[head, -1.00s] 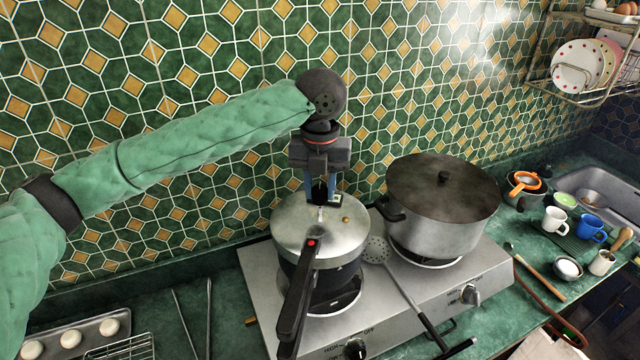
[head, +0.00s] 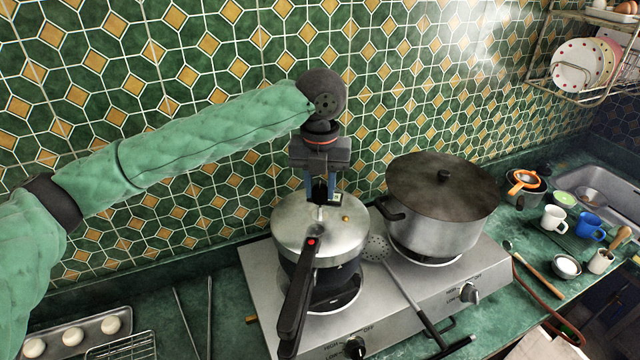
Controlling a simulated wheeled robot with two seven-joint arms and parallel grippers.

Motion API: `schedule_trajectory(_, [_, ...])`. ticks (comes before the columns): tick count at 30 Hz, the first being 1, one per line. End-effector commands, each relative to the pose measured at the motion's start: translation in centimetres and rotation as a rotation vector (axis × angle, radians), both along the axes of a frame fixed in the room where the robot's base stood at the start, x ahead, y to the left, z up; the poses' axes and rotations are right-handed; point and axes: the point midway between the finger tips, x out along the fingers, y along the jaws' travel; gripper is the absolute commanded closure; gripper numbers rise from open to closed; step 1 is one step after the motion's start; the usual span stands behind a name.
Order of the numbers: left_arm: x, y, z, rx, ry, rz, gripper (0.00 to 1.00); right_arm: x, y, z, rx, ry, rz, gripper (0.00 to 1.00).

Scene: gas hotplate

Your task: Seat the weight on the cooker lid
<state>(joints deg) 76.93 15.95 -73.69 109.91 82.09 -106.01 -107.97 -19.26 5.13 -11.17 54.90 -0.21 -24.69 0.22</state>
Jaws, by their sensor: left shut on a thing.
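The pressure cooker stands on the left burner, with its silver lid (head: 296,240) on and its long black handle (head: 297,300) toward me. A short pale stem (head: 320,214) and a small brass-coloured knob (head: 345,218) show on the lid. My left gripper (head: 322,197) points straight down just above the lid's far half. It is shut on a small dark weight, mostly hidden between the fingers. The weight is over or at the stem; I cannot tell whether they touch. My right gripper is not in view.
A large lidded pot (head: 442,205) stands on the right burner of the hotplate (head: 400,318), close to the cooker. A skimmer (head: 402,283) lies between them. Cups (head: 553,219) and a sink (head: 605,190) are at right. A tray of dough balls (head: 112,325) is at lower left.

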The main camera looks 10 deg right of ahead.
Motion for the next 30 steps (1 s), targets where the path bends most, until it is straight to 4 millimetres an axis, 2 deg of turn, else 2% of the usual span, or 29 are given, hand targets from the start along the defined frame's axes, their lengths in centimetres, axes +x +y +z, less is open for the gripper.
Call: schedule_trajectory(30, [0.01, 0.01, -0.02, 0.0, -0.001, 0.0, 0.95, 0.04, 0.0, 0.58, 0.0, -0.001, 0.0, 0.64])
